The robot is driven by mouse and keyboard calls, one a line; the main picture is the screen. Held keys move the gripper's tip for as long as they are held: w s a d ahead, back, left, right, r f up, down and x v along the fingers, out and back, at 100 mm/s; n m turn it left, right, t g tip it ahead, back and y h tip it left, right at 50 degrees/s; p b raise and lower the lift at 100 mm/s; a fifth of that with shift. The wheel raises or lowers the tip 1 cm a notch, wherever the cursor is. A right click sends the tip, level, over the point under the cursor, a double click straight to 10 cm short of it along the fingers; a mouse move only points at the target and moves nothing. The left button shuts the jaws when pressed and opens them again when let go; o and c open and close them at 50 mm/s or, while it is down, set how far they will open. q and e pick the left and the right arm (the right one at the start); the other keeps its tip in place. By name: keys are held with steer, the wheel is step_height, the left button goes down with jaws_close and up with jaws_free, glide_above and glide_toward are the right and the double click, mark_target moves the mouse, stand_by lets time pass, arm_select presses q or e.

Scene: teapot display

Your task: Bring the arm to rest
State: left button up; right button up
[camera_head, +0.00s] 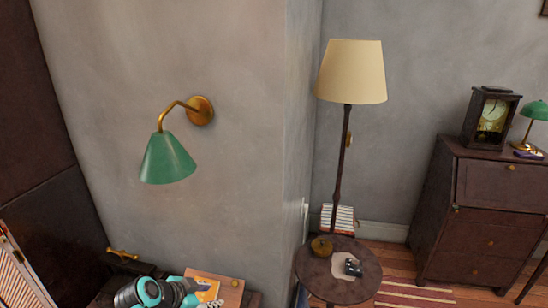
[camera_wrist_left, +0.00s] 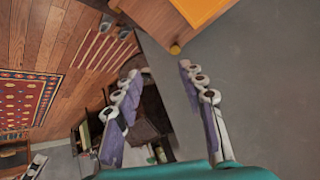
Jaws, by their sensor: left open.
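My left arm comes in at the bottom of the head view, where its teal and dark end (camera_head: 155,292) shows low beside the wall. In the left wrist view my left gripper (camera_wrist_left: 160,75) has its two jointed fingers spread apart, with nothing held between them. An orange-topped wooden piece (camera_wrist_left: 200,10) is beyond the fingertips, apart from them. My right gripper is in neither view.
A wooden surface with an orange-brown panel (camera_head: 222,288) lies beside my left arm. A green wall lamp (camera_head: 167,160) hangs above. A floor lamp (camera_head: 351,72), a small round table (camera_head: 312,270) and a dark bureau (camera_head: 490,215) stand to the right. A patterned rug (camera_wrist_left: 25,100) lies on open wood floor.

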arm_select(q)
steer(key=s+d+r+n+y, duration=0.1)
steer(key=s+n+y, duration=0.3)
steer(key=s+n, duration=0.5)
steer(key=shift+s+d+r+n, duration=0.2)
steer(key=shift+s+r+n, duration=0.15)
steer(key=shift+s, duration=2.25)
